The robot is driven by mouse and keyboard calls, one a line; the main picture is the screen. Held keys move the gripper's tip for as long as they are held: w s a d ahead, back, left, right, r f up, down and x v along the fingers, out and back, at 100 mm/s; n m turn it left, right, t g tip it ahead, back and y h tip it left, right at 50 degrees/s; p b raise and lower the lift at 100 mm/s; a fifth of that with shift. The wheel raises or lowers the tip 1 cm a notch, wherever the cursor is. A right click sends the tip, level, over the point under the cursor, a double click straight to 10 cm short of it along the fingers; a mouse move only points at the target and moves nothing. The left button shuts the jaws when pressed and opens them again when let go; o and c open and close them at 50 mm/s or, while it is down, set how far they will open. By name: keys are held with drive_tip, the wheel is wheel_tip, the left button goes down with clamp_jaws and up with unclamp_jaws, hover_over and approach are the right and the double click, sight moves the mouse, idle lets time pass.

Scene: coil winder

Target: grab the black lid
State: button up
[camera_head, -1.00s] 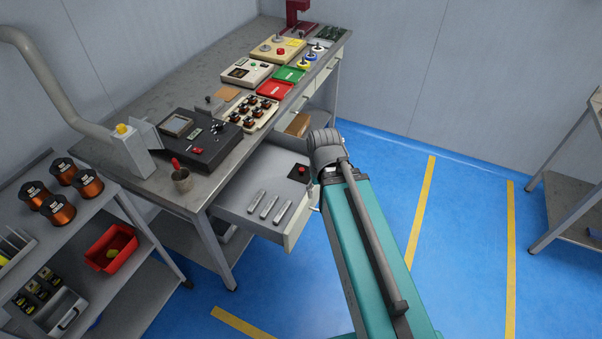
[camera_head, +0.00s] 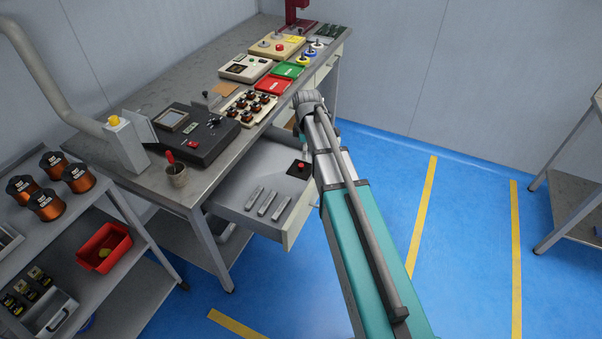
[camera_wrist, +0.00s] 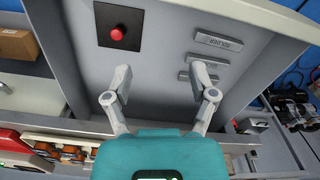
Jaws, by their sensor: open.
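The black lid (camera_head: 299,169) is a flat black square with a red knob, lying on the floor of the open drawer (camera_head: 238,197). In the wrist view the lid (camera_wrist: 109,37) is at the upper left, beyond and left of the fingertips. My gripper (camera_wrist: 162,74) is open and empty, with its two fingers apart above the drawer, not touching the lid. In the head view my gripper is mostly hidden behind my arm.
Several grey labelled bars (camera_head: 268,203) lie in the drawer left of the lid. A brown box (camera_wrist: 18,45) shows beside the drawer. The bench above holds a tray of coils (camera_head: 247,109), a red tray (camera_head: 273,86) and a black machine (camera_head: 187,134).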

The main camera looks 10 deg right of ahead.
drive_tip(key=w+f+n+b, duration=0.1)
drive_tip(key=w+f+n, duration=0.1)
drive_tip(key=w+n, duration=0.4)
drive_tip(key=shift+w+f+b, duration=0.15)
drive_tip(key=shift+w+b, duration=0.25)
drive_tip(key=shift+w, duration=1.05)
drive_tip(key=shift+f, duration=0.1)
drive_tip(key=b, duration=0.9)
hover_over(301, 165)
wheel_tip(301, 165, down, 8)
drive_tip(key=shift+f, duration=0.2)
drive_tip(key=shift+f, duration=0.15)
drive_tip(key=shift+f+b, duration=2.4)
drive_tip(key=shift+f, duration=0.1)
clamp_jaws()
